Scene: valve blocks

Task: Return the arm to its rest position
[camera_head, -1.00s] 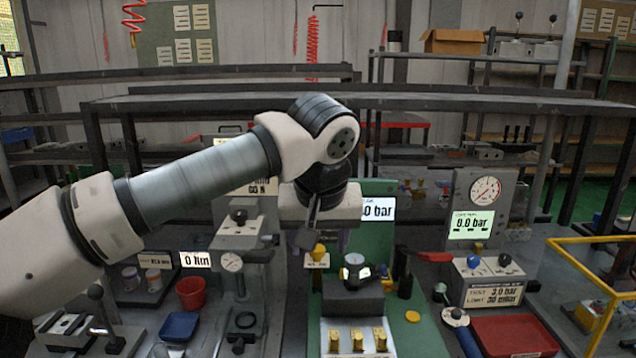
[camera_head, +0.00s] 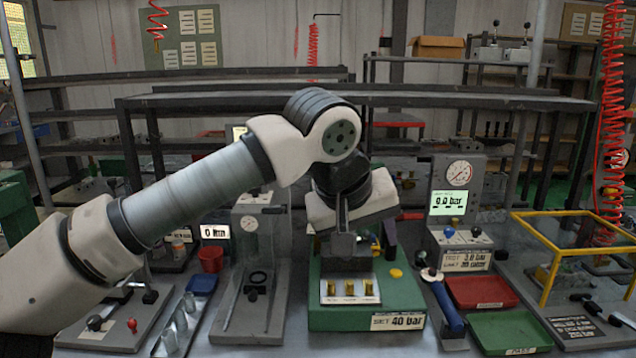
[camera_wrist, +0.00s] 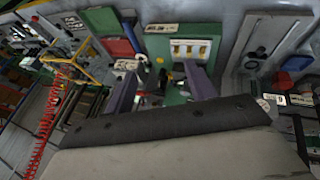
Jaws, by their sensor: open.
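My arm reaches in from the left in the head view, bent at the elbow, with the wrist hanging over the green valve station (camera_head: 385,318). My gripper (camera_wrist: 160,90) shows in the wrist view as two purple-grey fingers, spread apart with nothing held between them. In the head view the gripper's pale body hides the upper part of the station, and the fingertips are mostly hidden. A white plate with several brass fittings (camera_head: 349,288) lies at the station's front. The fittings also show in the wrist view (camera_wrist: 190,50).
A red tray (camera_head: 482,292) and a green tray (camera_head: 510,330) lie right of the station, with a blue-handled tool (camera_head: 447,308) beside them. A yellow frame (camera_head: 545,240) stands farther right. A gauge stand (camera_head: 250,225) is left. A dark shelf (camera_head: 230,103) runs behind.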

